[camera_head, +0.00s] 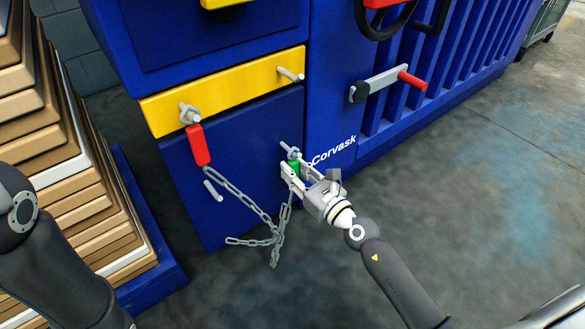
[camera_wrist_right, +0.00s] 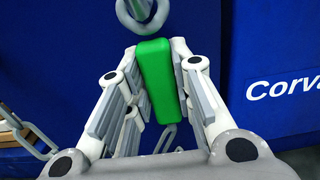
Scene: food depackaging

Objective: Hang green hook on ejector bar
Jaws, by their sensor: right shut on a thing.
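The green hook (camera_wrist_right: 158,78) is a green block with a metal loop (camera_wrist_right: 140,14) at its top. My right gripper (camera_wrist_right: 158,88) is shut on the green block, which also shows in the head view (camera_head: 294,167). Its loop is at a short grey peg (camera_head: 287,148) on the lower blue panel; the peg seems to pass through the loop, but I cannot tell for sure. A yellow bar (camera_head: 235,88), likely the ejector bar, crosses the machine above, with a grey peg (camera_head: 290,74) at its right end. My left gripper is out of view.
A red hook (camera_head: 198,146) hangs by its loop from the yellow bar's left peg. A grey chain (camera_head: 240,204) droops from it towards the green hook. Another peg (camera_head: 213,191) sticks out lower left. Stacked boards (camera_head: 85,195) stand left. The floor at right is clear.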

